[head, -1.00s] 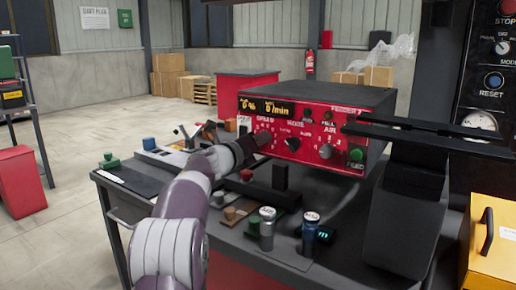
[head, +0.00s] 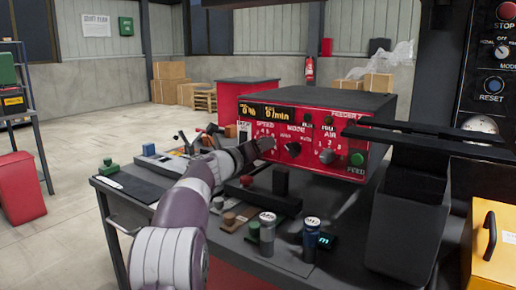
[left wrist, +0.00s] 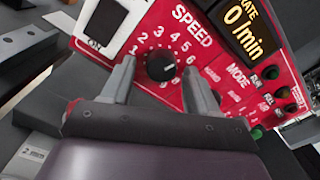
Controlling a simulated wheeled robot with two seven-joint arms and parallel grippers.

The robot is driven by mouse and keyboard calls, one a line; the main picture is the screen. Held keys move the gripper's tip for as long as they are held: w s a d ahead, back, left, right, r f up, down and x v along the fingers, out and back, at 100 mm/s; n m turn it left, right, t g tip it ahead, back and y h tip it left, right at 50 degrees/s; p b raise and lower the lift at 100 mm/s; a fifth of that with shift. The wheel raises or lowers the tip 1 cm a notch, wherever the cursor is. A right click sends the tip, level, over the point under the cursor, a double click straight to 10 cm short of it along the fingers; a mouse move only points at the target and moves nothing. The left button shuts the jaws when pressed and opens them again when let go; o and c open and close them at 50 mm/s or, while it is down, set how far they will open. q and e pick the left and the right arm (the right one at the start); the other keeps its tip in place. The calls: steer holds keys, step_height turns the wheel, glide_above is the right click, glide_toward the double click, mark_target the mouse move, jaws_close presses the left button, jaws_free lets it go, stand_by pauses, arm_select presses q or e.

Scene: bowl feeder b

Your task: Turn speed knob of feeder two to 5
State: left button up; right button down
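The red feeder control box (head: 303,112), labelled FEEDER with a small number, stands on the dark bench. Its displays read 0 % and 0 /min. My left gripper (left wrist: 159,68) is open, one finger on each side of the knob, with gaps between fingers and knob. In the head view my left gripper (head: 256,148) is at the panel's left part and partly hides the speed dial. My right gripper is not in view.
The mode knob (head: 293,148), air knob (head: 327,156) and green feed button (head: 357,159) lie to the right on the same panel. Two cans (head: 311,238) stand at the bench front. A black track (head: 430,140) juts out at right.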

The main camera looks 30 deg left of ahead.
arm_select(q)
steer(key=s+a, duration=0.1)
steer(key=s, duration=1.1)
steer(key=shift+s, duration=0.35)
